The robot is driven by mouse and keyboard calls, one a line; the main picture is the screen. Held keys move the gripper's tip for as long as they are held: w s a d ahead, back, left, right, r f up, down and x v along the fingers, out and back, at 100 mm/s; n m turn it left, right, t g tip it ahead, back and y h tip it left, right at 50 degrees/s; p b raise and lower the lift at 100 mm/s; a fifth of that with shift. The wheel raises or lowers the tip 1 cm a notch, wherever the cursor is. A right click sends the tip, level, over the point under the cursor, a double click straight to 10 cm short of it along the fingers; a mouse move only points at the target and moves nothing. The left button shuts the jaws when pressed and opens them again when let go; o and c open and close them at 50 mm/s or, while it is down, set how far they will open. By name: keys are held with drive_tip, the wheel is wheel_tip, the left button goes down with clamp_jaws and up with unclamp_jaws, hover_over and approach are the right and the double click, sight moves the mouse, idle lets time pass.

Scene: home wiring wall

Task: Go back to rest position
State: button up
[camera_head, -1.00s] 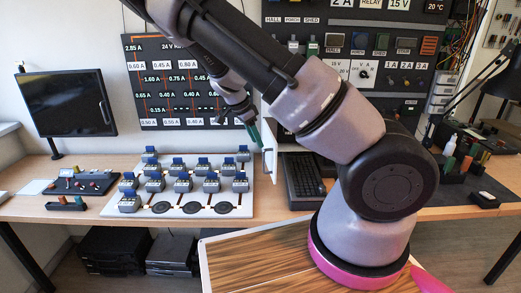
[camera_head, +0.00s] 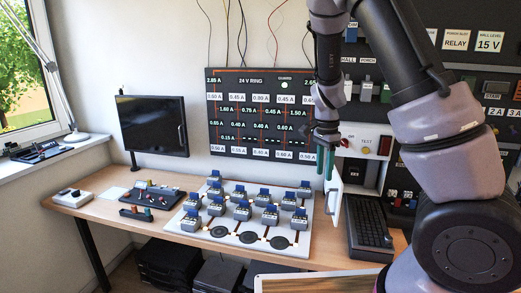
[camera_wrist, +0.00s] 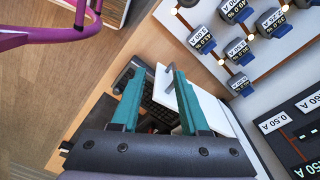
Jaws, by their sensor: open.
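My gripper (camera_head: 326,163) has green fingers and hangs pointing down above the desk, at the right of the board of small devices. Its fingers also show in the wrist view (camera_wrist: 158,88), apart, with nothing held between them. A white door-like panel (camera_head: 336,203) stands open just below and beside the fingertips. In the wrist view the panel (camera_wrist: 215,108) lies behind the right finger, and its grey handle (camera_wrist: 171,76) appears between the fingertips. I cannot tell whether the fingers touch the panel or handle.
A black keyboard (camera_head: 369,222) lies right of the panel. The white board (camera_head: 190,228) with several blue-topped devices (camera_head: 243,212) is to the left. A dark labelled wall panel (camera_head: 262,92) stands behind, and a monitor (camera_head: 152,125) further left. A wooden-topped surface (camera_head: 320,283) is in front.

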drive_tip(key=s+d+r+n+t+y, duration=0.1)
drive_tip(key=s+r+n+t, duration=0.2)
drive_tip(key=s+r, duration=0.6)
drive_tip(key=s+d+r+n+t+y, duration=0.1)
drive_tip(key=s+r+n+t, duration=0.3)
drive_tip(key=s+r, duration=0.5)
wheel_tip(320, 180, up, 8)
drive_tip(key=d+n, duration=0.1)
drive_tip(key=n, duration=0.1)
drive_tip(key=shift+f+n, duration=0.2)
drive_tip(key=shift+n, duration=0.2)
